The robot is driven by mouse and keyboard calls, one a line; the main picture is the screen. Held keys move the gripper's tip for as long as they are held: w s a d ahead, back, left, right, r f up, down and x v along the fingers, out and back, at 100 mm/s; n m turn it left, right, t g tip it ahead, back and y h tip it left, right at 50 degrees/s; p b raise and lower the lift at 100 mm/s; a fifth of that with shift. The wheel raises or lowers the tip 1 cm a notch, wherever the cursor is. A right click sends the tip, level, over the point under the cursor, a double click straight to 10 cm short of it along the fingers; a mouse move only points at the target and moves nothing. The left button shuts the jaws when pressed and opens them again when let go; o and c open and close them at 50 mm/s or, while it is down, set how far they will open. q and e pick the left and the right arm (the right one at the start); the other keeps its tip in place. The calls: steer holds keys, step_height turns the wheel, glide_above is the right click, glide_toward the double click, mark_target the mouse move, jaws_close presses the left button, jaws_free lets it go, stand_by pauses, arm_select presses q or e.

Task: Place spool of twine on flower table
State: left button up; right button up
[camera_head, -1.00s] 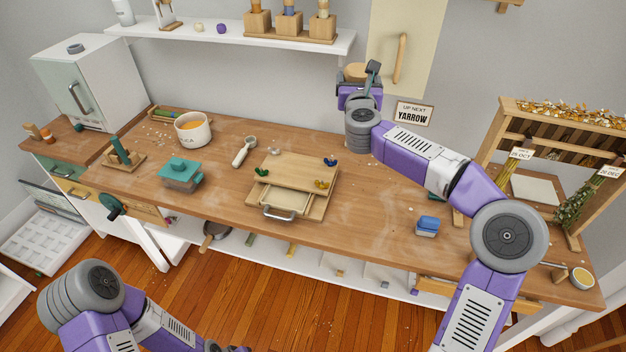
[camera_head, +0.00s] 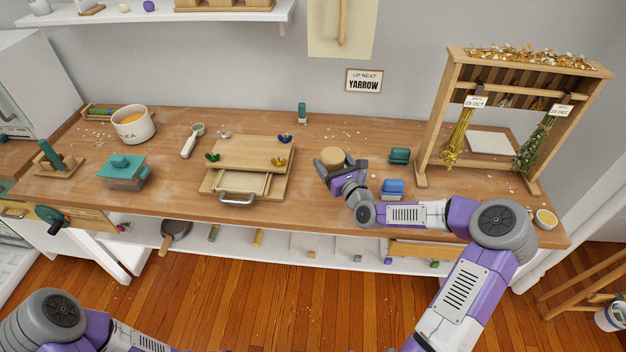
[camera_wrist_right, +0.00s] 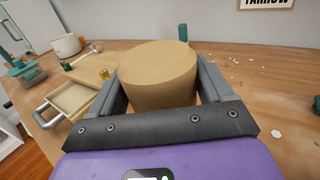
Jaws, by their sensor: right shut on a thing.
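The spool of twine (camera_head: 332,156) is a tan, upright cylinder. It also shows in the right wrist view (camera_wrist_right: 157,75), between the two grey fingers. My right gripper (camera_head: 334,170) is shut on it, one finger on each side, over the front middle of the long wooden flower table (camera_head: 340,220). The spool's underside is hidden by the gripper, so I cannot tell whether it touches the tabletop. My left arm shows at the lower left, but its gripper is outside the view.
A wooden press with a drawer (camera_head: 250,165) stands left of the spool. A small green bottle (camera_head: 302,113) stands behind. A drying rack (camera_head: 436,120) with hanging flowers is at the right.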

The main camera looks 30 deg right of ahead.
step_height(320, 180, down, 7)
steer(key=shift+r+b, duration=0.1)
steer(key=shift+b, duration=1.05)
steer(key=shift+f, duration=0.2)
steer(key=o, duration=1)
steer(key=shift+r, duration=0.2)
steer(key=s+p, duration=0.3)
steer(key=s, duration=0.9)
